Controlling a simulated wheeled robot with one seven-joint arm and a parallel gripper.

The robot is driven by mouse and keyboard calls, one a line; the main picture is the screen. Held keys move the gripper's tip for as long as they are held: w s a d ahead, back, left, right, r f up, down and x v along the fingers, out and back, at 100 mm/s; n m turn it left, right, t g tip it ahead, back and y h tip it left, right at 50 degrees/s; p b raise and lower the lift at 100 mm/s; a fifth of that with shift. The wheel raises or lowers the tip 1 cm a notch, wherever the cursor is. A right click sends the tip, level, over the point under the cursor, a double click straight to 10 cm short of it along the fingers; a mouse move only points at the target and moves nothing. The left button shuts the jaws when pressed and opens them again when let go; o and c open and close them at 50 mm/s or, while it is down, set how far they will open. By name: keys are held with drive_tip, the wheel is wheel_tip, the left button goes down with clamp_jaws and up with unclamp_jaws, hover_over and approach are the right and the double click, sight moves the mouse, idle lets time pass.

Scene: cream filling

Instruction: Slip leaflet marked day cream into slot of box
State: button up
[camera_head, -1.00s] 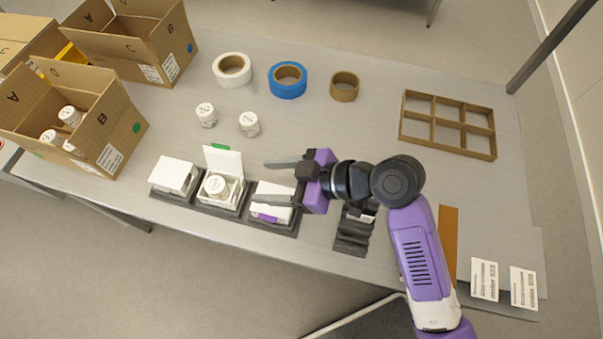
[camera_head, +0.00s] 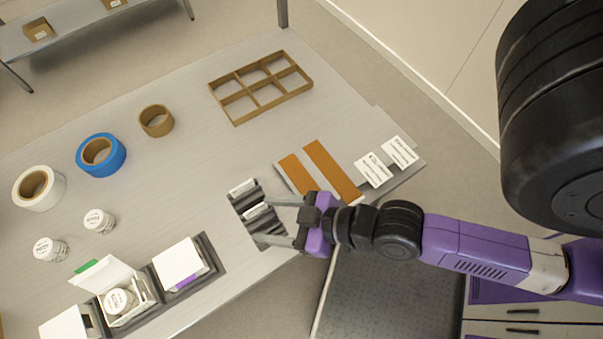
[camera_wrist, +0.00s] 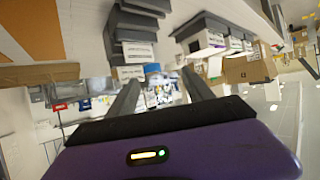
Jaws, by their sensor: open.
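A dark stepped rack (camera_head: 262,226) holds white leaflets (camera_head: 243,187) upright; their print is too small to read. The rack (camera_wrist: 140,22) and a leaflet (camera_wrist: 138,52) also show in the wrist view. My gripper (camera_head: 264,220) is open and empty, its fingers over or beside the rack; the height between them is unclear. An open white box (camera_head: 138,292) with a green-tabbed raised lid holds a white jar (camera_head: 118,301). A closed white box (camera_head: 178,262) with a purple mark sits in a dark holder to its right. Another white box (camera_head: 62,324) is partly cut off.
Two loose jars (camera_head: 98,221) stand behind the boxes. White (camera_head: 56,190), blue (camera_head: 118,152) and brown (camera_head: 157,130) tape rolls and a wooden divider grid (camera_head: 239,118) lie farther back. Orange strips (camera_head: 332,172) and two printed cards (camera_head: 374,170) lie right of the rack. The middle table is clear.

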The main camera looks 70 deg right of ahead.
drive_tip(key=s+r+m+t, duration=0.1)
drive_tip(key=s+r+t, duration=0.1)
drive_tip(key=s+r, duration=0.6)
drive_tip(key=shift+s+d+r+h, duration=0.2)
drive_tip(key=shift+d+r+h, duration=0.2)
drive_tip(key=shift+r, duration=0.1)
drive_tip(key=shift+c, duration=0.4)
idle(0.5)
